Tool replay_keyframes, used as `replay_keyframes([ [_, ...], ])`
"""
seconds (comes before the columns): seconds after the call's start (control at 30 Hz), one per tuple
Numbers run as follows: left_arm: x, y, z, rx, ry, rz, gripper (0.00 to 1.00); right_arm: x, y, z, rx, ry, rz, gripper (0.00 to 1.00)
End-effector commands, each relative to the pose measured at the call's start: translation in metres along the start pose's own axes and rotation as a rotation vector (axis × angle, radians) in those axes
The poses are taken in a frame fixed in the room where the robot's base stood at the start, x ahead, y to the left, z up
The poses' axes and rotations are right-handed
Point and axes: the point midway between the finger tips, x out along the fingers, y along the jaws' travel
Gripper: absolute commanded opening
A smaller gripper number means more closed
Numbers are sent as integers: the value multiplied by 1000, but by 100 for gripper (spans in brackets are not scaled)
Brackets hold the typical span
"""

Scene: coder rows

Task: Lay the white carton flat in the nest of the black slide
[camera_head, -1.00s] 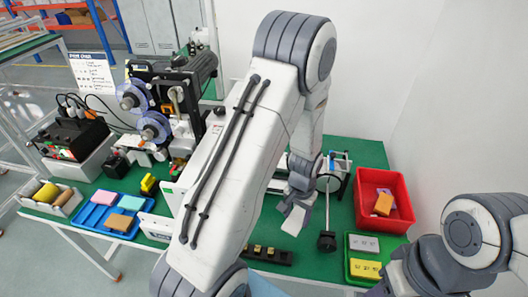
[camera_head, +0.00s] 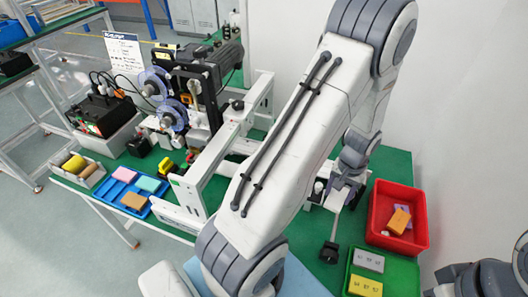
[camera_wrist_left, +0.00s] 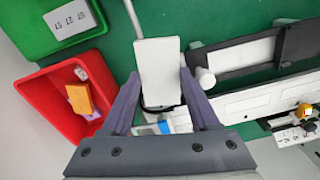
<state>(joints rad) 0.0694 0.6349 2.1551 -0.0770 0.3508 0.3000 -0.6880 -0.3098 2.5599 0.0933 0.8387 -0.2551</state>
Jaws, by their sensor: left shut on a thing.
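My left gripper (camera_wrist_left: 159,78) is shut on the white carton (camera_wrist_left: 160,58), whose broad pale face shows between the two fingers in the left wrist view. The black slide (camera_wrist_left: 296,42) lies to the right of the carton there, a dark frame around a pale rectangular area; the carton is apart from it in that picture. In the head view my left gripper (camera_head: 345,182) is above the green table, left of the red bin. My left arm hides much of the slide there, and the carton is hard to make out. My right gripper is out of view.
The red bin (camera_head: 377,238) holds an orange block and a purple piece. A green tray (camera_head: 395,266) with grey and yellow blocks stands before it. The reel machine (camera_head: 190,95) stands at left.

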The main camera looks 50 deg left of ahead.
Motion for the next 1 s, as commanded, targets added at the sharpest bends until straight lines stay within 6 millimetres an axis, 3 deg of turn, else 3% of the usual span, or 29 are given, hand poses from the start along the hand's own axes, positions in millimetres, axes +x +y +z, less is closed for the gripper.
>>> replay_keyframes([
  [0.03,-19,-15,-10,-107,3,-6,34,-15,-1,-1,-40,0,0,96],
  [0.2,-25,-84,-22,-574,-7,-11,34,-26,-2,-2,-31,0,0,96],
  [0.4,-21,-177,-12,-1192,-18,2,34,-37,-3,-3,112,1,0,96],
  [0.53,-19,-225,4,-1522,-25,7,34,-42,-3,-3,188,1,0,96],
  [0.7,-16,-254,17,-1744,-29,10,34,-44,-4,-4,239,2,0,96],
  [1.0,-3,-258,19,-1781,-28,11,34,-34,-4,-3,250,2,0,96],
])
